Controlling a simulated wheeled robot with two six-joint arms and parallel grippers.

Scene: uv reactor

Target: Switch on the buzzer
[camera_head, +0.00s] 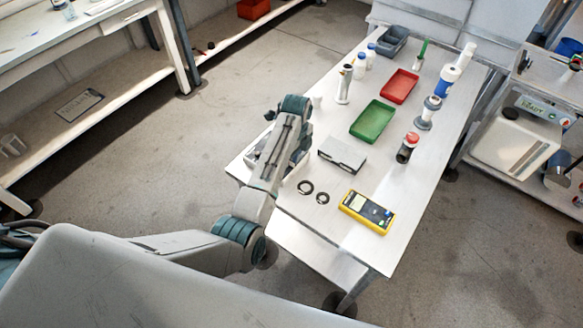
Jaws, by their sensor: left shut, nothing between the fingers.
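I cannot make out anything that is clearly a buzzer. A yellow handheld meter (367,212) with a small screen lies on the near right part of the white table (305,232). My left arm reaches up from the lower left and bends at the table's left edge. My right gripper is not in view.
Two black rings (314,192) lie near the meter. Behind are a black bottle with a red cap (407,147), a green tray (372,121), a red tray (399,86) and several bottles. A white machine with a lit panel (541,108) stands on a right-hand shelf.

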